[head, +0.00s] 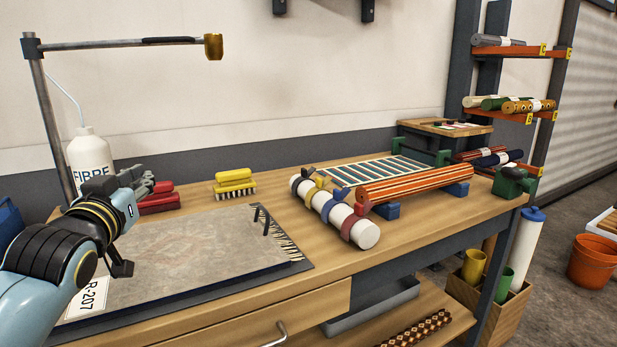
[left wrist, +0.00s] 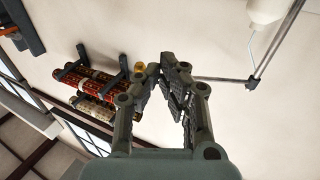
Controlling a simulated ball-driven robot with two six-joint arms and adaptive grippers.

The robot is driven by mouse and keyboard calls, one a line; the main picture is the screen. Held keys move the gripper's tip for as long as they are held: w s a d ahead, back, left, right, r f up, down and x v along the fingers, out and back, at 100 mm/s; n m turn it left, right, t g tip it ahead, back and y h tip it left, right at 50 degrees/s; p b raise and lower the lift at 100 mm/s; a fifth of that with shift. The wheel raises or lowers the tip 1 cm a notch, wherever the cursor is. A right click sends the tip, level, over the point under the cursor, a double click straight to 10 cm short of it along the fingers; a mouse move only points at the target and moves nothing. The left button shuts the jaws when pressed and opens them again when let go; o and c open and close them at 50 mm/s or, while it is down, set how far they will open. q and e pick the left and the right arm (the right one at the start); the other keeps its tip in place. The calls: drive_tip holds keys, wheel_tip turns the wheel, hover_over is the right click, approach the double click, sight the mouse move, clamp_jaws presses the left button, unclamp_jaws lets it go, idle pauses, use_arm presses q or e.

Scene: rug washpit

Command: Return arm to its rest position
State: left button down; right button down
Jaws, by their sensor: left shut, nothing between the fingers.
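My left arm comes in from the left in the head view. Its gripper (head: 145,184) is up in the air above the back left of the workbench (head: 420,218), in front of the white bottle. In the left wrist view the grey fingers of this gripper (left wrist: 168,62) come together at their tips, with nothing between them. That view looks past the fingers at a pale wall. My right arm and gripper show in neither view.
White and striped rolls (head: 415,184) lie to the right.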

use_arm(q)
drive_tip(key=s+f+g, duration=0.8)
drive_tip(key=s+f, duration=0.5)
drive_tip(key=s, duration=0.3)
drive_tip(key=s+d+f+m+g, duration=0.1)
drive_tip(key=s+f+g, duration=0.15)
drive_tip(key=s, duration=0.85)
drive_tip(key=s+f+m+g, duration=0.15)
drive_tip(key=s+g, duration=0.25)
drive_tip(key=s, duration=0.6)
drive_tip(key=s+a+f+g, duration=0.1)
drive_tip(key=s+f, duration=0.1)
drive_tip(key=f, duration=1.3)
drive_tip(key=s+a+f+g, duration=0.1)
drive_tip(key=s+f, duration=0.1)
drive_tip(key=f, duration=1.2)
drive_tip(key=s+a+f+n, duration=0.1)
drive_tip(key=s+f, duration=1.3)
drive_tip(key=s, duration=0.2)
drive_tip(key=shift+s+a+f+g+b, duration=0.15)
drive_tip(key=shift+s+f+g+b, duration=0.15)
drive_tip(key=shift+g, duration=0.15)
